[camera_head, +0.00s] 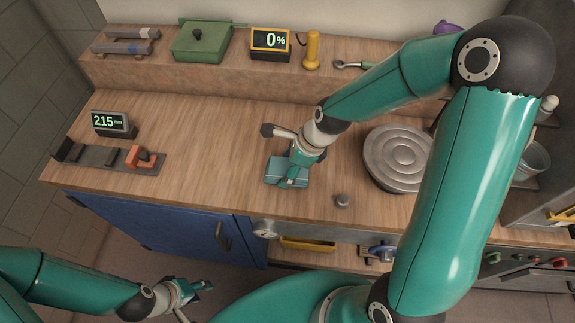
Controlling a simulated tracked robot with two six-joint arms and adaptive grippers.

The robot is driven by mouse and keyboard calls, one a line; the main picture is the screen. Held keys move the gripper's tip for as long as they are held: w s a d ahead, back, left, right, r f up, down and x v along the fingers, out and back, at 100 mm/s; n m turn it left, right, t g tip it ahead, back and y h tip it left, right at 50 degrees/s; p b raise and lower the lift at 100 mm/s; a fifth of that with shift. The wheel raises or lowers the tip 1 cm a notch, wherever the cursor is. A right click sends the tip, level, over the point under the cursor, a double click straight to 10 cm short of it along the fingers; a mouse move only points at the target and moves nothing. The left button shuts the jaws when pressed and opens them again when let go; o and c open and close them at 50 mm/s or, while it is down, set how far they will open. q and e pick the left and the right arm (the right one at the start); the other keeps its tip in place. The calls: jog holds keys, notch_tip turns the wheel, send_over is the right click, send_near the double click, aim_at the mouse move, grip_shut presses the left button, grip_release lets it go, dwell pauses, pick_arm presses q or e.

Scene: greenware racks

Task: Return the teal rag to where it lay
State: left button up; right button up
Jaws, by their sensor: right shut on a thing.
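The teal rag (274,167) is a small flat folded piece at the middle of the wooden bench. My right gripper (291,181) points down over it and is shut on it. The gripper hides part of the rag. The rag is at or very close to the bench top; I cannot tell whether it touches. My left gripper (197,301) is low in front of the bench, away from the rag, with its fingers apart and nothing between them.
A round metal turntable (398,157) stands right of the rag, and a small grey knob (342,201) in front. A gauge reading 215 (113,123) and a dark fixture with an orange block (140,157) are at left. The back shelf (180,75) holds a green box (203,42).

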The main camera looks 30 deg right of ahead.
jog(key=shift+f+b, duration=0.45)
jog(key=shift+f, duration=0.1)
jog(key=o, duration=1.2)
jog(key=v, duration=1.2)
jog(key=shift+s, duration=0.1)
